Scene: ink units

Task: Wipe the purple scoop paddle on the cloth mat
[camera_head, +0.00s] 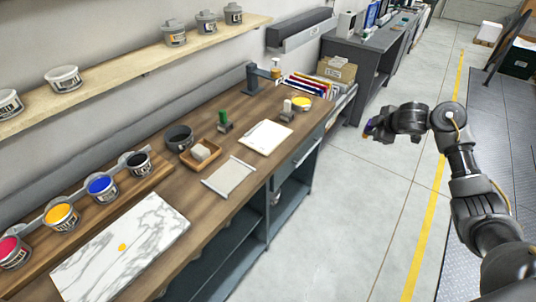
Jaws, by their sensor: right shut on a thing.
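The cloth mat (230,178) is a pale grey rectangle lying flat near the front edge of the wooden bench. My right gripper (376,125) is out over the floor, to the right of the bench and well away from the mat. The rest of the paddle is hidden or too small to make out. My left gripper is not in view.
Open ink tubs, pink, yellow, blue (102,187) and black, stand in a rack at the left. A marble slab (122,250) with an orange dab lies in front.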

